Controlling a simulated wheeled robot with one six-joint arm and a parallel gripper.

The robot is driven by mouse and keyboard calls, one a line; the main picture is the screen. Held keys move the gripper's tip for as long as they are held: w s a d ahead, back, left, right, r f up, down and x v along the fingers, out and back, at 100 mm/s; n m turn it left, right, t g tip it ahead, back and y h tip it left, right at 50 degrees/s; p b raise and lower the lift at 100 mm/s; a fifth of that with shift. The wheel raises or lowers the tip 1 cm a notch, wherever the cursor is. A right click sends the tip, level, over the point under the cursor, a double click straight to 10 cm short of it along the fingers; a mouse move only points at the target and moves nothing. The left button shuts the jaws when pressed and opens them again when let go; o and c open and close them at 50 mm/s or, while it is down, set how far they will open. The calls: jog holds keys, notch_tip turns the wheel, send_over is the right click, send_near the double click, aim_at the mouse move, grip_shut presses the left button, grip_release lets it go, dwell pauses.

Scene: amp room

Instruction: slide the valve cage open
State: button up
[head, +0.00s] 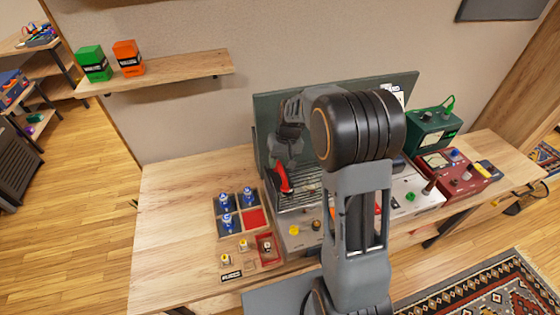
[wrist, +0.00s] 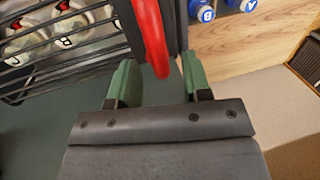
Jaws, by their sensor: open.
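The valve cage (head: 300,197) is a set of dark metal bars on the bench unit, partly hidden behind my arm in the head view. Its bars (wrist: 75,47) fill the upper left of the wrist view, with white numbered valves (wrist: 62,42) behind them. A red handle (head: 283,178) stands at the cage's left end. In the wrist view the handle (wrist: 152,38) reaches down between my gripper's (wrist: 157,72) green fingers. The fingers are open, one on each side of it, with visible gaps. Whether the handle lies fully at fingertip depth is unclear.
A divided tray (head: 240,212) with blue valves stands left of the cage; valves (wrist: 208,14) also show in the wrist view. A green backboard (head: 400,82) rises behind. Red (head: 455,172) and green (head: 432,128) boxes stand right. The bench's left part is clear.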

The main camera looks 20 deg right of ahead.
jog(key=shift+f, duration=0.3)
grip_shut()
dwell(0.3)
